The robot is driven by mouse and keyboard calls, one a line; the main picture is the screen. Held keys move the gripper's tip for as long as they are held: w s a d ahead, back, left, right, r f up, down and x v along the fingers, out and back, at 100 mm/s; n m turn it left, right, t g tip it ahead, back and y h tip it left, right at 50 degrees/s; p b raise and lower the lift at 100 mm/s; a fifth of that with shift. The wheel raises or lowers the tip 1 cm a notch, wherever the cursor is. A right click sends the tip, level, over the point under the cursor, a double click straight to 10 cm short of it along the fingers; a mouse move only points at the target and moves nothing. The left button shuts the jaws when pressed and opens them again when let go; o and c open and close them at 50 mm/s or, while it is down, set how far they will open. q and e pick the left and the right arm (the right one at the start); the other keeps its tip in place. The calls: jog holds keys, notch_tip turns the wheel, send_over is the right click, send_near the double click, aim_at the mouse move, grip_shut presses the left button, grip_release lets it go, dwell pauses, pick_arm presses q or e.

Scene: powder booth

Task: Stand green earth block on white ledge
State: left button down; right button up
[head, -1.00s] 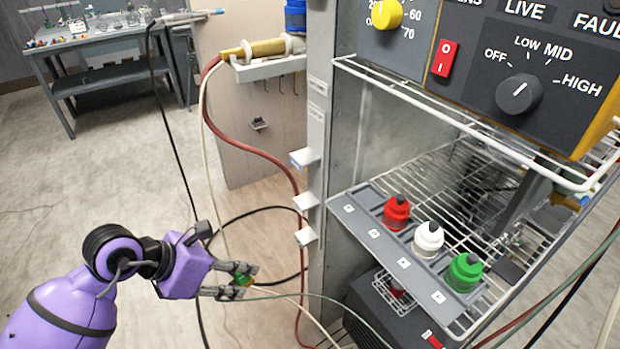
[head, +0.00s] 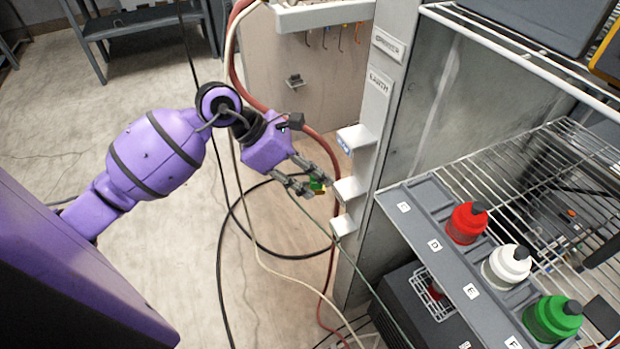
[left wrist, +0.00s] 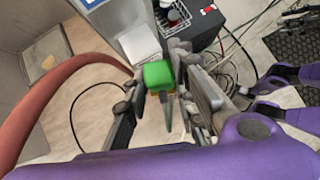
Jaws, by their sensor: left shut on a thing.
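The green earth block (head: 317,184) is held between the fingertips of my left gripper (head: 312,186). In the left wrist view the green block (left wrist: 158,75) shows between the fingers, with a yellow part under it and a cable trailing below. Three small white ledges stick out from the grey post: an upper one (head: 357,138), a middle one (head: 351,188) and a lower one (head: 343,226). The block is in the air just left of the middle ledge in the picture; I cannot tell if they touch.
A grey tray (head: 428,232) with red (head: 467,224), white (head: 506,266) and green (head: 552,320) bottles sits on a wire rack at right. A red hose (head: 328,150) and loose cables hang behind and below the gripper. Open floor lies at left.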

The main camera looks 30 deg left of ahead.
pick_arm(q)
jog(key=shift+w+d, duration=0.4)
jog(key=shift+d, duration=0.05)
jog(key=shift+w+d+f+b, duration=0.2)
jog(key=shift+w+d, duration=0.5)
jog(key=shift+w, duration=0.25)
jog(key=shift+w+d+f+b, duration=0.1)
jog(key=shift+w+d+b, duration=0.1)
jog(key=shift+w+d, duration=0.6)
jog(key=shift+w+d+f+b, duration=0.2)
jog(key=shift+w+d, duration=0.35)
jog(key=shift+w, duration=0.5)
jog(key=shift+s+a+f, duration=0.1)
jog(key=shift+s+f, duration=0.1)
jog(key=shift+f, duration=0.15)
jog(key=shift+f+b, duration=0.3)
jog(key=shift+b, duration=0.05)
jog(key=shift+w+d+f, duration=0.2)
jog(key=shift+w+f, duration=0.1)
jog(key=shift+f, duration=0.15)
jog(key=shift+s+b, duration=0.1)
jog(key=shift+b, duration=0.2)
pick_arm(e)
jog(key=shift+g, duration=0.3)
jog(key=s+f, duration=0.2)
jog(key=f, duration=0.1)
jog(key=shift+s+f, duration=0.2)
jog(key=shift+f, duration=0.1)
pick_arm(q)
jog(key=shift+a, duration=0.1)
